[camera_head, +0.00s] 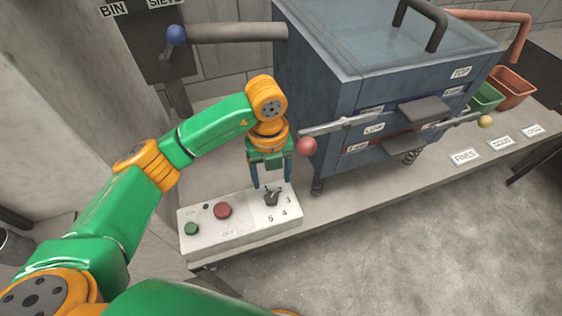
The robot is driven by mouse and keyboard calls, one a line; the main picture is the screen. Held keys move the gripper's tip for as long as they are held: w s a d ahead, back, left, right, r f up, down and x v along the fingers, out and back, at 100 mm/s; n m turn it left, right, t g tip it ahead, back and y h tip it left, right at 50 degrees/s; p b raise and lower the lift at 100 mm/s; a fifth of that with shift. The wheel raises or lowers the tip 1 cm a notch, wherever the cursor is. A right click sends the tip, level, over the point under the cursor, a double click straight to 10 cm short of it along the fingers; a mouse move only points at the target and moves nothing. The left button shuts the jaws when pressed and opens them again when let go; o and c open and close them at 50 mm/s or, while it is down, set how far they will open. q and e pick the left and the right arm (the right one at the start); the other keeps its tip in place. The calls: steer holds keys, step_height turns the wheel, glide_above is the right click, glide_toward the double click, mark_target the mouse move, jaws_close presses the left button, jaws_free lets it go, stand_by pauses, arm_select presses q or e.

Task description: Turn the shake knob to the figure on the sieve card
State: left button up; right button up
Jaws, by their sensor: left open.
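The shake knob (272,198) is a small dark knob on the white control panel (240,233) at the front edge of the bench. Figures 3, 4 and 5 show around its right and lower side; I cannot tell exactly where its pointer aims. My left gripper (272,184) points down from above, open, with its fingertips just above and to either side of the knob. I cannot tell whether they touch it. A sign with the word SIEVE (163,3) is cut off at the top left. I see no readable figure for the sieve card. My right gripper is not in view.
A red button (222,210) and a green button (190,228) sit left of the knob. A blue sieve machine (305,95) stands close behind, its red ball-ended lever (307,146) near my left wrist. Green (486,98) and orange (511,88) bins stand at right.

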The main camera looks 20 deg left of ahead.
mark_target(271, 197)
arm_select(q)
steer(key=f, duration=0.1)
steer(key=s+f, duration=0.1)
steer(key=f+p, duration=0.1)
steer(key=f, duration=0.1)
steer(key=shift+s+a, duration=0.15)
steer(key=shift+s, duration=0.15)
steer(key=shift+f, duration=0.95)
steer(key=shift+w+f, duration=0.35)
steer(key=shift+w, duration=0.1)
steer(key=shift+s+r, duration=0.15)
steer(key=shift+s, duration=0.05)
steer(key=c, duration=0.8)
jaws_close()
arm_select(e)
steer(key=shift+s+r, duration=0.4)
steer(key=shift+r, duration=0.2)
